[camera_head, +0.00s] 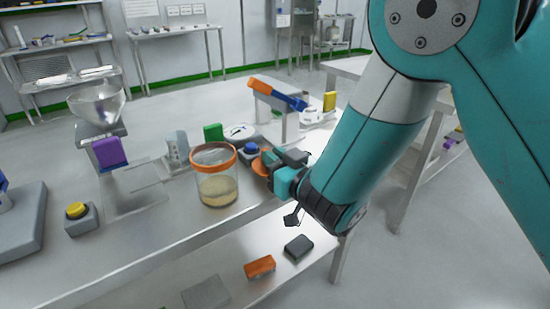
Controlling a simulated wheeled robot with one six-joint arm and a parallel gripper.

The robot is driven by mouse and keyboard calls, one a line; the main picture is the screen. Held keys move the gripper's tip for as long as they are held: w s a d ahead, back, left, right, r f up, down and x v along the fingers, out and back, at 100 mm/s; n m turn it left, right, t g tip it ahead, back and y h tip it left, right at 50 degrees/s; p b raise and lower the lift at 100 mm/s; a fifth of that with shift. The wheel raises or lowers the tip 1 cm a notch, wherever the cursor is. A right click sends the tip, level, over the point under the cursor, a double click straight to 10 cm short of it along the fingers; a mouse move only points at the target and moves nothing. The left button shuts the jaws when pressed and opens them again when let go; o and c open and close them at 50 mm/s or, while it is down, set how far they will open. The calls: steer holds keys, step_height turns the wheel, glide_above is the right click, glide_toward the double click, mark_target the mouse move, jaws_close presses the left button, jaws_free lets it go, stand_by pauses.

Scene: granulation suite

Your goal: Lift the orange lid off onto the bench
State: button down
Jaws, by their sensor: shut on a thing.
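A clear jar (217,190) with an orange rim and tan powder in its lower part stands upright near the bench's front edge. Its top looks open. The orange lid (259,166) is just right of the jar, apart from its rim. My gripper (270,167) is shut on the lid, and its fingers hide part of it. I cannot tell whether the lid touches the bench (150,223).
A blue-topped block (250,150) stands close behind the lid. A grey device (176,147) and green block (213,133) are behind the jar. A yellow-button box (81,217) and steel hopper (98,104) are left. Bare bench lies left of the jar.

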steer(key=shift+f+b, duration=0.55)
steer(key=shift+f, duration=0.05)
steer(key=c, duration=1)
jaws_free()
